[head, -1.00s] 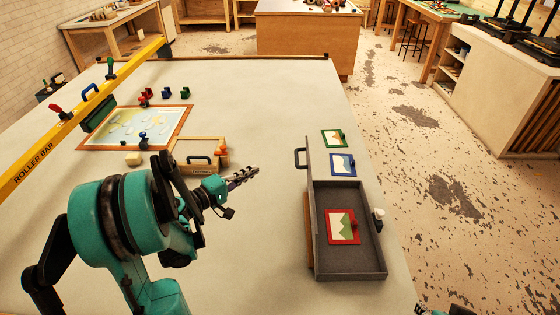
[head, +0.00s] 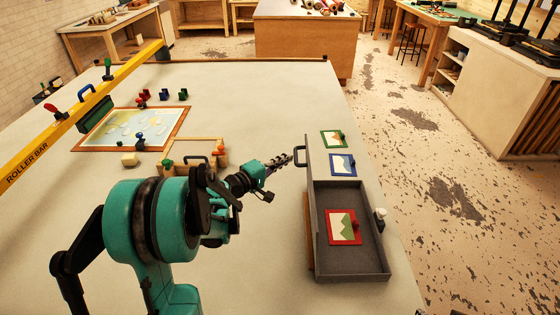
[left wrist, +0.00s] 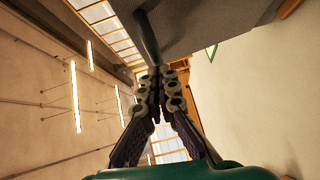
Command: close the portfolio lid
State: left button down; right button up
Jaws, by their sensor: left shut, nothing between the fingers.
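The portfolio is a dark grey shallow tray (head: 352,264) on the right of the table, open at the top, with a red-framed picture (head: 343,227) inside. Its grey lid (head: 309,165) appears to stand up, seen nearly edge-on, at the tray's far left. My right gripper is not in view.
Green (head: 333,139) and blue (head: 343,164) framed pictures lie beyond the tray. A white-topped knob (head: 380,212) is at its right side. A wooden frame (head: 195,153) with small blocks and a yellow roller bar (head: 85,108) are at left.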

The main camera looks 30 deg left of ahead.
pick_arm(q)
jog(key=shift+w+d+r+p, duration=0.15)
jog(key=shift+d+r+p, duration=0.15)
jog(key=shift+p, duration=0.05)
jog(key=w+d+m+g+y+p, duration=0.2)
jog(key=w+d+g+p, duration=0.15)
jog(key=d, duration=0.45)
jog(key=w+d+m+g+y+p, duration=0.2)
jog(key=w+d+m+p, duration=0.15)
jog(key=d, duration=0.35)
jog(key=w+d+f+m+g+y+b, duration=0.1)
jog(key=w+d+f+y+b, duration=0.1)
jog(key=d+f, duration=0.3)
jog(key=w+d+f+m+g+y+b, duration=0.2)
jog(key=d+f+y, duration=0.3)
jog(key=f, duration=0.3)
jog(key=shift+w+d+y, duration=0.3)
jog(key=shift+w+d, duration=0.5)
jog(key=shift+w, duration=0.05)
jog(key=shift+m+g, duration=0.25)
